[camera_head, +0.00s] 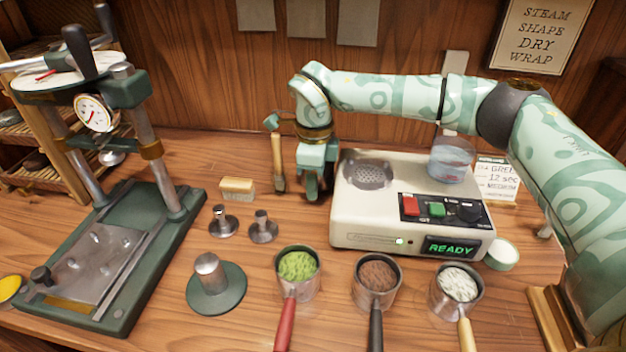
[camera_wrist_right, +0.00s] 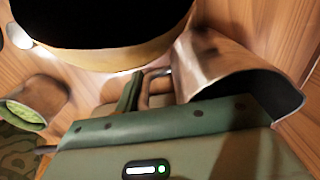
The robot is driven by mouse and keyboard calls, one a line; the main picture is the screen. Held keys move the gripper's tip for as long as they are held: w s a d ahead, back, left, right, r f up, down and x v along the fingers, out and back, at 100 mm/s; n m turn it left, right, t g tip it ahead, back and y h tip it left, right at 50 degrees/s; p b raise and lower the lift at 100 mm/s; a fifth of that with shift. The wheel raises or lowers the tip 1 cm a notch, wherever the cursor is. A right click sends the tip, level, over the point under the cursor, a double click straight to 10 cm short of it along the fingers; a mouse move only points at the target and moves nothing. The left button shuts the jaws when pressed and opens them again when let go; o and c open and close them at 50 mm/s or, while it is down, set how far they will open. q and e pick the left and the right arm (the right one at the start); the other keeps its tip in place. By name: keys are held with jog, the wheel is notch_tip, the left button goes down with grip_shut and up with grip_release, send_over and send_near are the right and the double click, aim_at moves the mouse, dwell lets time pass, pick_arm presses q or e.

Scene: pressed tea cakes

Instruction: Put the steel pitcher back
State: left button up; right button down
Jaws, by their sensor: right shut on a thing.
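The steel pitcher (camera_wrist_right: 228,62) shows in the right wrist view as a shiny metal vessel, with its dark open mouth toward the right. My right gripper (camera_wrist_right: 142,88) is shut on it at the handle side. In the head view my right gripper (camera_head: 313,190) points down just left of the cream machine. I cannot make out the pitcher there; the gripper and machine seem to hide it. Whether it touches the table is not clear. My left gripper is in neither view.
The cream machine (camera_head: 365,227) shows READY and bears a clear water vessel (camera_head: 452,162). A wooden-handled tool (camera_head: 278,165) stands close left of my gripper. Three filled metal cups (camera_head: 310,285) line the front. The press (camera_head: 150,255) stands at left, with small metal stamps (camera_head: 263,230) between.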

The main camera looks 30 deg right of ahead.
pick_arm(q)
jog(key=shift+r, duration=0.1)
pick_arm(e)
jog(key=c, duration=0.9)
grip_release()
pick_arm(q)
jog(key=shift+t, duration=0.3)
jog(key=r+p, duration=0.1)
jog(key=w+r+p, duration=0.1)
jog(key=p, duration=0.1)
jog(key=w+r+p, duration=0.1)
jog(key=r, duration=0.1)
jog(key=shift+p, duration=0.35)
pick_arm(e)
notch_tip(320, 180, up, 12)
jog(key=shift+r, duration=0.1)
